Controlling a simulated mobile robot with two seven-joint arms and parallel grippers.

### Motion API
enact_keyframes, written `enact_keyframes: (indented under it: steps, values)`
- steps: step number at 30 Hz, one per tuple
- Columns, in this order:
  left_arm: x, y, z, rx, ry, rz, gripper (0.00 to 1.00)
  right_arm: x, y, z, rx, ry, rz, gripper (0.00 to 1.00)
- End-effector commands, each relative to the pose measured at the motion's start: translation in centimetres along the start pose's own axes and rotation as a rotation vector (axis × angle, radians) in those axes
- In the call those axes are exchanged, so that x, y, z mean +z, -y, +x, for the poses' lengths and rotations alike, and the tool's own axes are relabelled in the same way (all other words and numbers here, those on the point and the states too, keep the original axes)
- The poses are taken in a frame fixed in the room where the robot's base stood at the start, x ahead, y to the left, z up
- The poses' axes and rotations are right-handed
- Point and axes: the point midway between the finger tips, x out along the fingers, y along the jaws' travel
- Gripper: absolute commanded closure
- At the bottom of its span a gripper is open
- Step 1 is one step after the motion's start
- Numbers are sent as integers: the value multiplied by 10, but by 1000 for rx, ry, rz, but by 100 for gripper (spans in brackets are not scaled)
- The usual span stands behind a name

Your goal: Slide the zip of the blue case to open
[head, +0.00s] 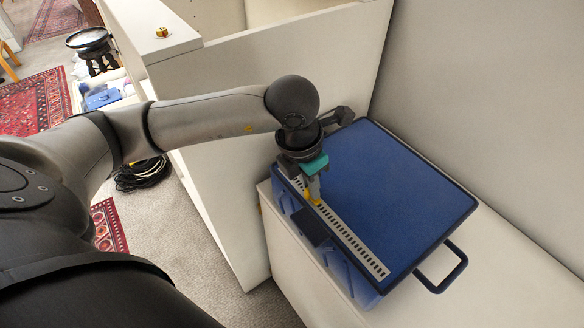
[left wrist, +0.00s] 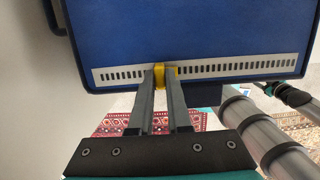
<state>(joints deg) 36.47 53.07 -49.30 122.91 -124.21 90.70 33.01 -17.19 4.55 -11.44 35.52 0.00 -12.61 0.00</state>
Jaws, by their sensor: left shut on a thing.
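The blue case (head: 400,185) lies flat on a white surface, its lid facing up and shut. A pale zip strip with dark teeth (head: 352,244) runs along its near-left edge. A yellow zip pull (head: 317,202) sits on the strip, nearer its upper end in the head view. My left gripper (head: 314,190) is shut on the zip pull from above. In the left wrist view the two fingers hold the yellow pull (left wrist: 160,70) a little left of the strip's middle. The blue case also fills the top of that view (left wrist: 190,35).
A dark handle (head: 442,270) sticks out from the case's lower right side. White walls stand behind and right of the case. A white panel (head: 215,190) stands close on its left. The white bench top (head: 480,290) is bare in front of the case.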

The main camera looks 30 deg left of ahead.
Motion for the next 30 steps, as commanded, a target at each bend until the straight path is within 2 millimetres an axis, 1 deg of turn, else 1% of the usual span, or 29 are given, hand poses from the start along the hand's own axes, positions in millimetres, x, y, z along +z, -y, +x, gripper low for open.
enact_keyframes:
  steps: [6,20,30]
  values:
    - [-1,10,1,-3,-4,2,100,0,0,0,0,0,0,50]
    - [-1,12,1,-2,-4,1,100,0,0,0,0,0,0,50]
    - [-1,24,1,-2,-4,2,100,0,0,0,0,0,0,50]
